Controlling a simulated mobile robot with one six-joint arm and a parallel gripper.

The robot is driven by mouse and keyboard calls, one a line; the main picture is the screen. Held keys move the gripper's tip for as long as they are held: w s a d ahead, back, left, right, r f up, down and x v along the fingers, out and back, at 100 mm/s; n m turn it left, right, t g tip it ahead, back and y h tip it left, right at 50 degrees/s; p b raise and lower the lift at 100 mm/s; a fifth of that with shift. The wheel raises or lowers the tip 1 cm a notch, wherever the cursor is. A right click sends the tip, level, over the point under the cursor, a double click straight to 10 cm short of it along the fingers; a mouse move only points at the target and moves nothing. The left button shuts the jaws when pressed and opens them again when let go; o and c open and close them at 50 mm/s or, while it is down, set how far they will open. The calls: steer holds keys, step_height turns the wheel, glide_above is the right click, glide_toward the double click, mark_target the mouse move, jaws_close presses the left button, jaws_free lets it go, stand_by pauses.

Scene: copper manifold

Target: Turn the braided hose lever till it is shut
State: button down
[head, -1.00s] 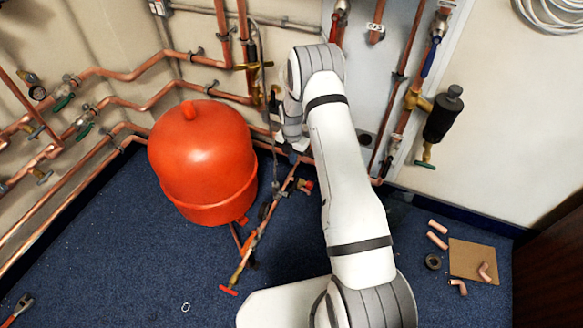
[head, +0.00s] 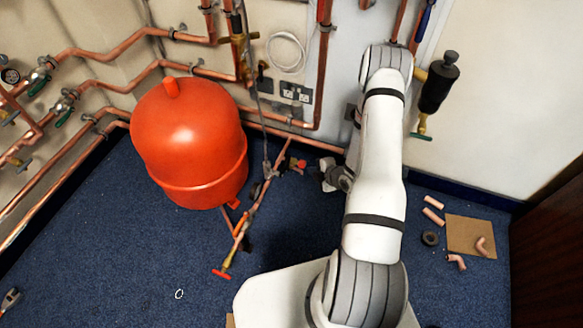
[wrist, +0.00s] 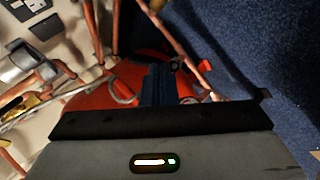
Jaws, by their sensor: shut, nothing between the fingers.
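A thin grey braided hose (head: 262,120) hangs from a brass valve (head: 240,40) on the wall pipes. It runs down to a fitting on the slanted copper pipe (head: 258,200) beside the red tank. A small red handle (head: 301,163) sits near the pipe's upper part. A red handle also shows in the wrist view (wrist: 205,66), right of my fingers. I cannot tell for certain which handle is the hose's lever. My gripper (head: 322,174) is low, right of the red handle and apart from it. Its dark fingers (wrist: 158,75) are shut and empty.
The red tank (head: 190,140) stands left of the slanted pipe. A red T-handle (head: 221,274) is at that pipe's lower end. Copper pipes (head: 120,50) line the left wall. Pipe offcuts and a cardboard sheet (head: 470,233) lie at right.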

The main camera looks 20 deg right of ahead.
steer(key=s+a+r+m+t+y, duration=0.2)
steer(key=s+a+r+m, duration=0.1)
steer(key=s+r, duration=0.1)
steer(key=b, duration=0.4)
glide_toward(286, 166)
steer(key=w+a+r, duration=0.1)
steer(key=w+a, duration=0.2)
steer(key=a, duration=0.1)
steer(key=w+f, duration=0.1)
steer(key=w+d+f+b, duration=0.1)
steer(key=w, duration=0.1)
steer(key=shift+f+t+b, duration=0.1)
steer(key=shift+t+b, duration=0.2)
steer(key=shift+a+y, duration=0.15)
steer(key=shift+y, duration=0.15)
